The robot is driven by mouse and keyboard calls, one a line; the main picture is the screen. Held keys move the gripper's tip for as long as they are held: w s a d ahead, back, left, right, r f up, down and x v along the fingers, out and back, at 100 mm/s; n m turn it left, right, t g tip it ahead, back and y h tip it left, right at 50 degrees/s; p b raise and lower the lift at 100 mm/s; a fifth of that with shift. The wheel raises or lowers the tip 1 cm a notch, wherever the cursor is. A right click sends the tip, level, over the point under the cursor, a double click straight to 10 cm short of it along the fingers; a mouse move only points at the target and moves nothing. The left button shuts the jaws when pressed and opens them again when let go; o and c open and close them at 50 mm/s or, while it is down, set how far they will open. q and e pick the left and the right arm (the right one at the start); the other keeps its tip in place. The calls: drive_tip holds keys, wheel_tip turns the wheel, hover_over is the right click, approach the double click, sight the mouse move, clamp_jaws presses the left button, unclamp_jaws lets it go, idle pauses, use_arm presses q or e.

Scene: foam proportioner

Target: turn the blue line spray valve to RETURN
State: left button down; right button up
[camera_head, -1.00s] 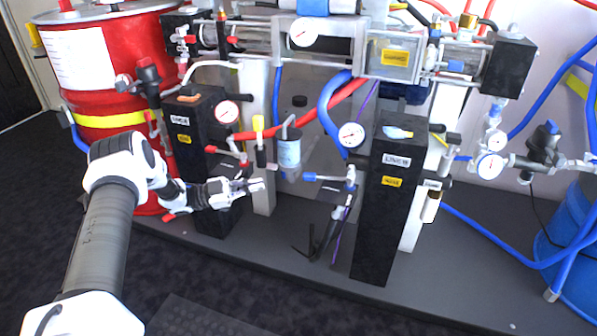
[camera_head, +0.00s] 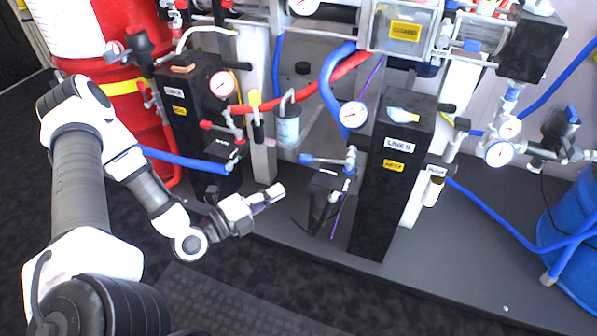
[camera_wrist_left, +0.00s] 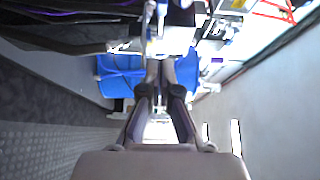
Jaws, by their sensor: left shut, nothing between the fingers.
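A small valve with a blue handle (camera_head: 322,160) stands at the middle of the rig in the head view, left of a tall black post (camera_head: 375,215). Its handle lies roughly level, pointing left. I cannot read any setting mark on it, nor tell for certain that it is the spray valve. My left gripper (camera_head: 276,191) is shut and empty, lower and to the left of this handle, apart from it in the picture. In the left wrist view the dark fingers (camera_wrist_left: 160,75) are together, pointing toward blurred blue shapes. My right gripper is not in view.
A second black post (camera_head: 195,125), a red drum (camera_head: 125,70) and a blue bar-like part (camera_head: 185,160) are near my left arm. A gauge (camera_head: 353,115) and a clear cup (camera_head: 287,130) sit above the blue handle. The dark platform (camera_head: 330,265) in front is clear.

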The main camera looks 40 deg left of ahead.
sight(310, 162)
use_arm(q)
drive_tip(key=w+b, duration=0.3)
drive_tip(key=w, duration=0.6)
drive_tip(key=shift+b, duration=0.3)
drive_tip(key=shift+w, duration=0.25)
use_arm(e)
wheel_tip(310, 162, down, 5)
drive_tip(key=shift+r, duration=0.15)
use_arm(q)
drive_tip(key=w+a+p, duration=0.1)
drive_tip(key=w+a, duration=0.1)
drive_tip(key=shift+w+a+r+p, duration=0.1)
drive_tip(key=shift+w+a+p, duration=0.05)
drive_tip(key=shift+w+p, duration=0.25)
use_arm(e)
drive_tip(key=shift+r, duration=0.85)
